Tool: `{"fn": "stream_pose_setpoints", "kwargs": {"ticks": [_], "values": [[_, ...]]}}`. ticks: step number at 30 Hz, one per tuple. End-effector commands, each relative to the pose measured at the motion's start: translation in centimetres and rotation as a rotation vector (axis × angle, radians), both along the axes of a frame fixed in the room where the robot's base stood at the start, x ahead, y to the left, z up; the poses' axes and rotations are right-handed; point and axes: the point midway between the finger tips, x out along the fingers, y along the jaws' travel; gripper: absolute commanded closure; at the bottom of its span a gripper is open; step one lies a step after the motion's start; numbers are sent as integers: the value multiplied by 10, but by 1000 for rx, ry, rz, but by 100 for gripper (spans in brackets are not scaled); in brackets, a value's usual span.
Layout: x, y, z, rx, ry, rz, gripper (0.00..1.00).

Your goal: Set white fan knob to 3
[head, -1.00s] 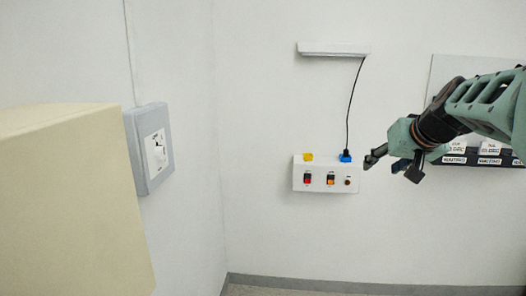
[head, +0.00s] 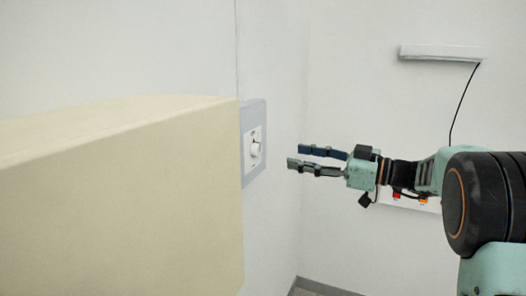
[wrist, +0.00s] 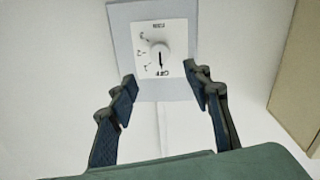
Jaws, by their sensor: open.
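The white fan knob (head: 255,149) sits on a white plate in a grey frame (head: 246,172) on the left wall. In the wrist view the round knob (wrist: 159,54) has a dark pointer line, directed down toward the "OFF" mark. Small numbers run along the left of the dial, too blurred to read surely. My gripper (head: 298,157) is open and empty, to the right of the knob and apart from it. In the wrist view its fingertips (wrist: 161,88) spread on both sides below the knob, with nothing between them.
A large cream box-like block (head: 120,200) stands close by at the left, its edge near the switch frame. A white control box with coloured switches (head: 408,199) is partly hidden behind my arm. A white strip (head: 440,53) with a black cable is above.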

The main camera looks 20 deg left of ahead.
Motion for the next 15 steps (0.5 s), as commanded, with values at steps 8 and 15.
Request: {"fn": "stream_pose_setpoints", "kwargs": {"ticks": [8, 15], "values": [[4, 45, 3, 3, -2, 6, 55], [11, 86, 2, 0, -2, 4, 55]]}}
